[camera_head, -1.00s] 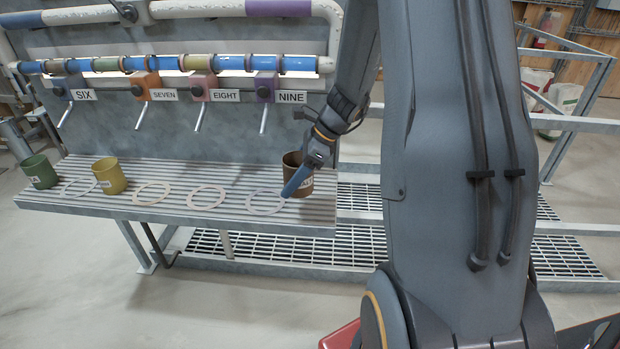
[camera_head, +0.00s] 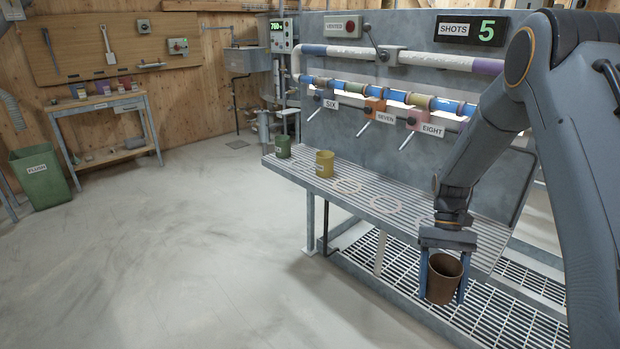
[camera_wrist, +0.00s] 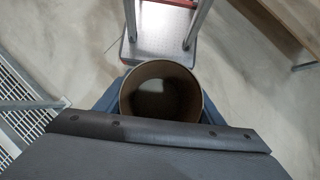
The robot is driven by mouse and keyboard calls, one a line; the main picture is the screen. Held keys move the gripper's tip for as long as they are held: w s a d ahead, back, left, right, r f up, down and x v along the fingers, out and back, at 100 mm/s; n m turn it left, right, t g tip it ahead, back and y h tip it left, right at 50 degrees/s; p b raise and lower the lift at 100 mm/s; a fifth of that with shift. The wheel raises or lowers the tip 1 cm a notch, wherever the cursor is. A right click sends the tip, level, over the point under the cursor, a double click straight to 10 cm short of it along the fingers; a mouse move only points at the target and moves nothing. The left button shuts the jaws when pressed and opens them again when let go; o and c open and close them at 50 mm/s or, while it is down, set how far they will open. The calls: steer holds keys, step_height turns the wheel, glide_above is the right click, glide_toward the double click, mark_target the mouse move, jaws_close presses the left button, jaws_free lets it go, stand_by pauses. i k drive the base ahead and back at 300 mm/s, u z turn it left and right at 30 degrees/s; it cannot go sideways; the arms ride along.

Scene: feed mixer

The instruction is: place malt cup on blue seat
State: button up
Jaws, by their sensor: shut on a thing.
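My gripper (camera_head: 442,296) is shut on a brown cup (camera_head: 441,277), one blue finger on each side. The cup is roughly upright, in the air in front of the bench's right part and over the floor grating. Its label does not show now, so I cannot read whether it says malt. In the wrist view the cup (camera_wrist: 160,92) is seen from above, open and dark inside. Pale ring seats lie on the slatted bench, one (camera_head: 347,187) right of the yellow cup and another (camera_head: 385,204) further right. I cannot make out a blue seat clearly.
A green cup (camera_head: 283,147) and a yellow cup (camera_head: 325,163) stand on the bench's left part. Valve handles hang above the bench, under labels SIX, SEVEN and EIGHT. A green bin (camera_head: 41,178) and a side table (camera_head: 100,106) are far left. The left floor is clear.

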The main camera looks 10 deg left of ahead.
mark_target(301, 165)
steer(key=u, duration=1.4)
steer(key=i, duration=2.1)
steer(key=z, duration=0.55)
